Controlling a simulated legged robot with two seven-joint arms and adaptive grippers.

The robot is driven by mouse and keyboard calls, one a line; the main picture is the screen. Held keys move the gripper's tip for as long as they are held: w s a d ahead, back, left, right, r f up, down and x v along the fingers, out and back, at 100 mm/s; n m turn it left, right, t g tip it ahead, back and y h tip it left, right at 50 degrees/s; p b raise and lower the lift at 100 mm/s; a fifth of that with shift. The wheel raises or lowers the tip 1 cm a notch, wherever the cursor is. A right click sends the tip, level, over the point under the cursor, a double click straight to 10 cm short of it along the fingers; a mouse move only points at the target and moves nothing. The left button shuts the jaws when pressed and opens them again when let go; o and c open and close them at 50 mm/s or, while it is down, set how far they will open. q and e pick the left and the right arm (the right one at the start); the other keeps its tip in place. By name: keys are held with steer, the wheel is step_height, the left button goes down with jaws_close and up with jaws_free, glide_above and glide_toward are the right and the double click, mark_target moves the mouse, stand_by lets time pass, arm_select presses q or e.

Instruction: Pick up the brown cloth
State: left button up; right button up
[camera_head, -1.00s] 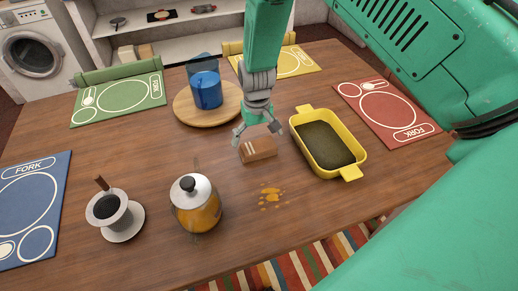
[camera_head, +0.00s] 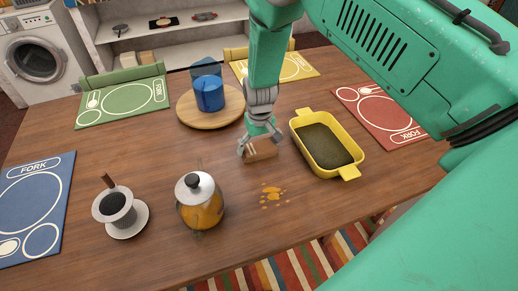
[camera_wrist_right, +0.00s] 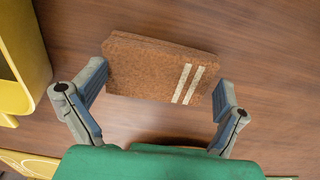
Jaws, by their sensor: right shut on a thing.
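The brown cloth (camera_head: 262,154) is a folded block with two pale stripes, at the middle of the wooden table, left of the yellow dish. It also shows in the right wrist view (camera_wrist_right: 150,70), between the two fingers. My right gripper (camera_head: 260,144) comes down from above and is shut on the brown cloth, one finger at each end. The fingers hide part of the cloth in the head view. I cannot tell whether it is clear of the table. My left gripper is not in view.
A yellow dish (camera_head: 351,171) stands close to the right of the cloth. An orange spill (camera_head: 272,194) lies in front. A glass pot (camera_head: 200,205), a cup on a saucer (camera_head: 117,210) and a round board (camera_head: 187,112) with a blue cup (camera_head: 209,95) stand left. Bare table lies between.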

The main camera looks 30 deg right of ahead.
mark_target(258, 147)
steer(key=shift+s+a+f, duration=0.25)
steer(key=shift+a+f, duration=0.15)
steer(key=r, duration=0.2)
steer(key=w+r, duration=0.1)
steer(key=shift+w+d+r, duration=0.1)
steer(key=shift+d+r, duration=0.2)
jaws_close()
steer(key=r, duration=0.4)
steer(key=shift+s+r, duration=0.2)
steer(key=shift+r, duration=0.2)
steer(key=shift+a+r, duration=0.25)
steer(key=shift+r, duration=0.25)
steer(key=c, duration=1.2)
jaws_free()
steer(key=shift+d, duration=0.15)
steer(key=o, duration=1.6)
steer(key=shift+d, duration=0.15)
steer(key=shift+c, duration=0.2)
